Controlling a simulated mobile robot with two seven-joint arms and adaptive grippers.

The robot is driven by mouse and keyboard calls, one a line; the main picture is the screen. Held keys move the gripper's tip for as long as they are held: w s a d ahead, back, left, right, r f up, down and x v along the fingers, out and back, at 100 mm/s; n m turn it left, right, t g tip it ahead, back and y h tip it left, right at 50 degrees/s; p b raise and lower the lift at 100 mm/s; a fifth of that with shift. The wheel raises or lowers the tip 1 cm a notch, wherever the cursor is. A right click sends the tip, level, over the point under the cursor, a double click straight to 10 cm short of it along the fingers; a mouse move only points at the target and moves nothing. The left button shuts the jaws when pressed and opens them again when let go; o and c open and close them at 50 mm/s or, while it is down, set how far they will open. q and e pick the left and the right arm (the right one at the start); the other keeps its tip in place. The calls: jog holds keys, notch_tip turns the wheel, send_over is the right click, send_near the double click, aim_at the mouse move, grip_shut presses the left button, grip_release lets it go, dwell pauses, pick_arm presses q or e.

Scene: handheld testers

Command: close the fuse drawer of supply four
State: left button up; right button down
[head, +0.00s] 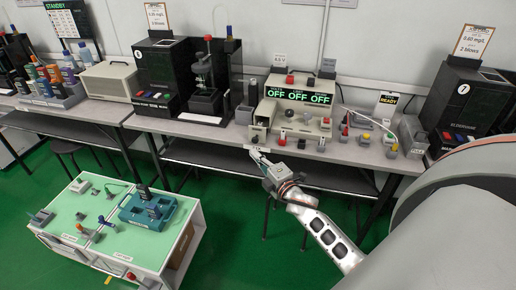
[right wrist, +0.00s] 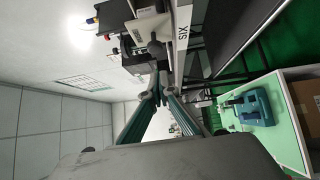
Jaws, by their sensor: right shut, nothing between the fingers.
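A cream supply-like unit (head: 297,128) stands on the bench, with a green display (head: 297,95) reading OFF three times. I cannot read a "four" on it, and I cannot make out a fuse drawer or its position. My right gripper (head: 259,156) is shut and empty just in front of the bench's front edge, below the cream unit. In the right wrist view its fingers (right wrist: 160,92) come together near the bench edge, beside a white label reading SIX (right wrist: 183,25). My left gripper is not in view.
Black testers stand on the bench at the left (head: 162,65) and right (head: 468,100). Small coloured-top parts (head: 366,138) sit along the bench front. A low green-topped cart (head: 130,190) holds a teal block (head: 150,208).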

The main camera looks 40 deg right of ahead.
aim_at(261, 138)
jog(key=shift+w+d, duration=1.5)
jog(key=shift+w, duration=0.05)
jog(key=shift+w+d, duration=0.25)
jog(key=shift+d, duration=0.05)
jog(key=w+d+b, duration=0.1)
jog(key=d, duration=0.1)
jog(key=w+d+b, duration=0.1)
jog(key=w+d, duration=0.1)
jog(key=shift+w+f, duration=0.2)
jog(key=shift+w+d+r+b, duration=0.1)
jog(key=shift+w+d+b, duration=0.2)
jog(key=shift+w+d, duration=0.4)
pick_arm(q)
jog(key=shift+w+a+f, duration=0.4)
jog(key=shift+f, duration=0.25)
pick_arm(e)
jog(key=shift+d+r, duration=0.25)
jog(key=shift+r, duration=0.1)
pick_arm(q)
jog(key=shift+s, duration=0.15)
pick_arm(e)
jog(key=shift+s+a, duration=0.1)
